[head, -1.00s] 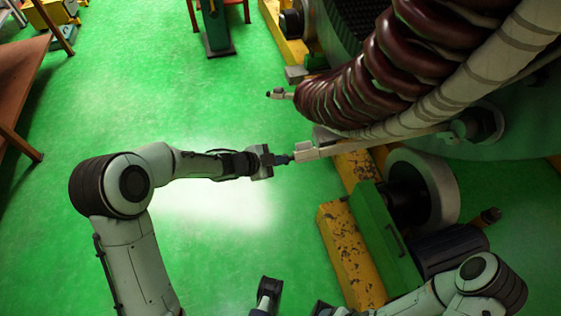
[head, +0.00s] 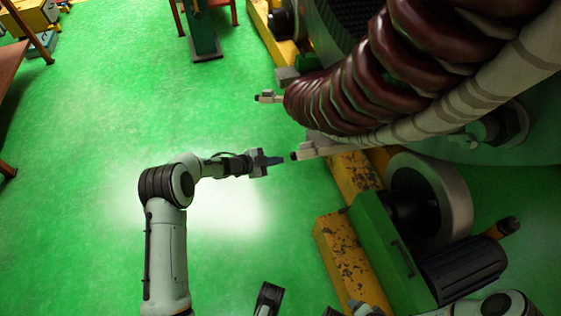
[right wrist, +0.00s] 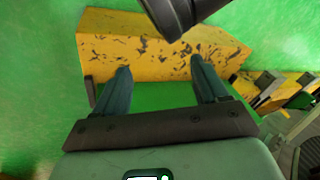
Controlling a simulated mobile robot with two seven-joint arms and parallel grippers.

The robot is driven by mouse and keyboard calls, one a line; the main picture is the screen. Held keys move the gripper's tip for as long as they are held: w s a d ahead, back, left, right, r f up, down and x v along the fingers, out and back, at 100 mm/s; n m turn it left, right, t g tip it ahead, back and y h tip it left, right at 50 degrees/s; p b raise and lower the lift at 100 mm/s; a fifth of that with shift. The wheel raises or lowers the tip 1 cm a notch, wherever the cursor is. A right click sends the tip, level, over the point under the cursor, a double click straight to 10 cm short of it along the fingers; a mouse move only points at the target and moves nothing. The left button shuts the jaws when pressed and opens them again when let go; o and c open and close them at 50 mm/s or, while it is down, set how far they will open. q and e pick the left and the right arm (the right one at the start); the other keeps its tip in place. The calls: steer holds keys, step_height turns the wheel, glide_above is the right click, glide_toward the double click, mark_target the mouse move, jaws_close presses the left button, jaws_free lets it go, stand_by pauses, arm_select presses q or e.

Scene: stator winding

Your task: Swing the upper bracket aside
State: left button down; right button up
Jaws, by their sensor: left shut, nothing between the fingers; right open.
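Two pale brackets stick out to the left from the stator machine in the head view. One (head: 318,149) is a longer bar with a dark tip, below the ribbed dark-red coil. The other (head: 270,97) is shorter and farther up the picture; I cannot tell which one is the upper bracket. My left gripper (head: 275,161) is shut and empty, just left of the longer bar's dark tip, with a small gap between them. My right gripper (right wrist: 162,82) is open and empty in the right wrist view, its two fingers apart above a yellow and green base.
The dark-red ribbed coil (head: 400,70) and a pale wrapped tube overhang the brackets. A green motor mount (head: 385,255), a roller wheel (head: 455,200) and a chipped yellow beam (head: 343,250) stand at lower right.

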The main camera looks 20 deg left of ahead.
steer(key=shift+g, duration=0.6)
steer(key=shift+s+d+f+b, duration=0.2)
steer(key=shift+s+f+b, duration=0.1)
steer(key=shift+s+f, duration=0.45)
steer(key=shift+s+d+f+b, duration=0.15)
steer(key=shift+s+f+b, duration=0.1)
steer(key=shift+s+f, duration=0.45)
steer(key=shift+w, duration=0.15)
